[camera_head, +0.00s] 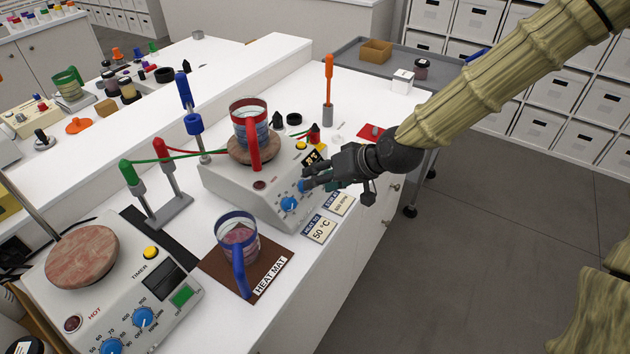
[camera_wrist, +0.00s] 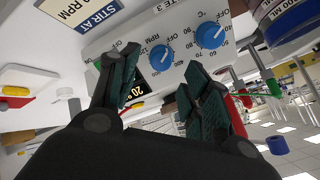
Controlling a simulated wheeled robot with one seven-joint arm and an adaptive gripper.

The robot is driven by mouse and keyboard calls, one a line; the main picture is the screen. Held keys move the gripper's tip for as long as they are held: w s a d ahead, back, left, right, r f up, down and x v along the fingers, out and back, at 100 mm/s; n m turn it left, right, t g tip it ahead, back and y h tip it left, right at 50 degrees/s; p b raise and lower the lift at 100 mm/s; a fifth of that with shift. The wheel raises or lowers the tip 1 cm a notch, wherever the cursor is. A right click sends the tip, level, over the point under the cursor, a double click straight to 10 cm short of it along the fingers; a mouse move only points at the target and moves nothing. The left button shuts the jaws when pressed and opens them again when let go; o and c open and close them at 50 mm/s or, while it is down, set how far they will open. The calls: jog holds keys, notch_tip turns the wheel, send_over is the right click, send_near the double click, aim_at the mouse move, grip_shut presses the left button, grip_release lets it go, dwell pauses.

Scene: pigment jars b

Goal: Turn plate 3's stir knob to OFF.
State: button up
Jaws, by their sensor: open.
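Plate 3 (camera_head: 232,185) is the white hotplate at mid-table, with a red-handled beaker (camera_head: 248,125) on its round top. In the wrist view its front panel shows the blue stir knob (camera_wrist: 161,58), marked RPM, and the blue heat knob (camera_wrist: 210,36), marked °C. In the head view the heat knob (camera_head: 289,203) shows clearly, while the stir knob (camera_head: 301,186) is partly behind my gripper (camera_head: 313,180). In the wrist view my gripper (camera_wrist: 160,65) is open, its fingertips on either side of the stir knob. Contact and the pointer's exact setting cannot be told.
Cards (camera_head: 319,228) lie in front of plate 3. A blue-handled beaker (camera_head: 238,245) stands on the brown heat mat (camera_head: 208,265). Another hotplate (camera_head: 105,290) is at front left. An orange-handled tool (camera_head: 328,90) stands behind my gripper. The floor on the right is clear.

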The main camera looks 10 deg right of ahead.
jog(key=v, duration=0.8)
dwell(0.7)
